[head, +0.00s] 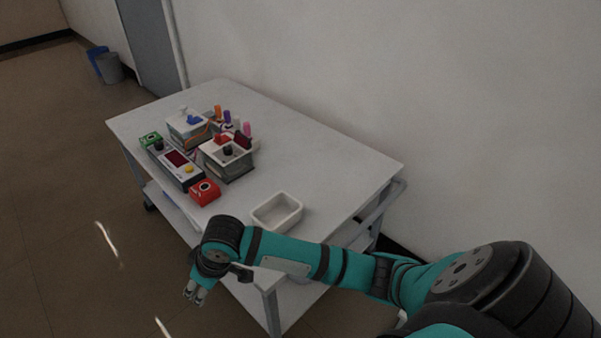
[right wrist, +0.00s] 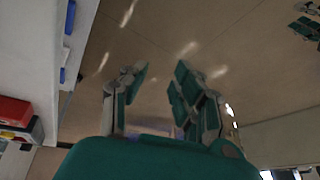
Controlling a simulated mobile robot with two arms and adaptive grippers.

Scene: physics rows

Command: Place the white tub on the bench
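The white tub (head: 277,212) is an empty, open, rounded rectangular container. It sits upright on the near right part of the bench (head: 330,160), a white-topped cart against the wall, just behind my right forearm. My right gripper (head: 195,293) hangs past the bench's front edge, over the floor and apart from the tub. In the right wrist view the right gripper (right wrist: 160,88) shows its fingers spread with nothing between them. The tub does not show clearly in the right wrist view. My left gripper is in neither view.
The bench's right and back top is clear. A grey bin (head: 108,68) stands far left.

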